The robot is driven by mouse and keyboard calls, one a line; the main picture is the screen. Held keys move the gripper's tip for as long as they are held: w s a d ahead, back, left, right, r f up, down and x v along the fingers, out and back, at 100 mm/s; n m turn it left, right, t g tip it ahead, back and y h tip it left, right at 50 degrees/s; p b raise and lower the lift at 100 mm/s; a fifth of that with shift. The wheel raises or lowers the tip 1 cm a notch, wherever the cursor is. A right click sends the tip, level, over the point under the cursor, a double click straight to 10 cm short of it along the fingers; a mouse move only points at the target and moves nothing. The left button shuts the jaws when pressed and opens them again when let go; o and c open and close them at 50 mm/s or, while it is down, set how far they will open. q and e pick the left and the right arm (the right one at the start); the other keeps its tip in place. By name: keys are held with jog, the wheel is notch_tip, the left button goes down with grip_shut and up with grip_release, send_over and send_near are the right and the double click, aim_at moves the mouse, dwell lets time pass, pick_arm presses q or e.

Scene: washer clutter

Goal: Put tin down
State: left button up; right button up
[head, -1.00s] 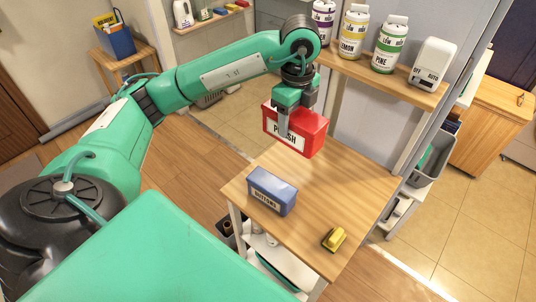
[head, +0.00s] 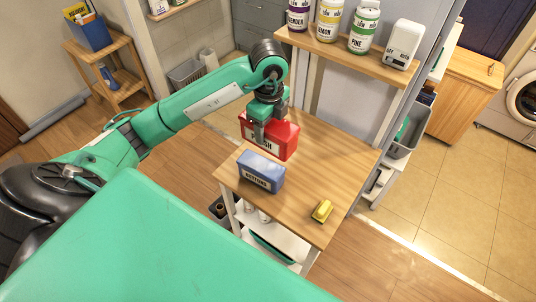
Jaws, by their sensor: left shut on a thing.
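The red tin (head: 286,138), with a white label that is partly covered, is at the back left of the wooden table top (head: 325,170). My left gripper (head: 268,128) is above it, pointing down and shut on it. The tin is upright and low over the table or touching it; I cannot tell which. A blue tin (head: 262,172) stands on the table just in front of the red one. My right gripper is not in view.
A yellow block-like item (head: 322,211) lies near the table's front right edge. A shelf (head: 340,50) behind holds several labelled bottles and a white dispenser (head: 403,44). The table's middle and right are clear.

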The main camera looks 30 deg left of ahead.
pick_arm(q)
notch_tip(320, 180, down, 12)
jog(key=shift+r+p, duration=0.25)
jog(key=shift+p, duration=0.6)
jog(key=shift+f, duration=0.3)
jog(key=shift+f, duration=0.15)
jog(key=o, duration=1)
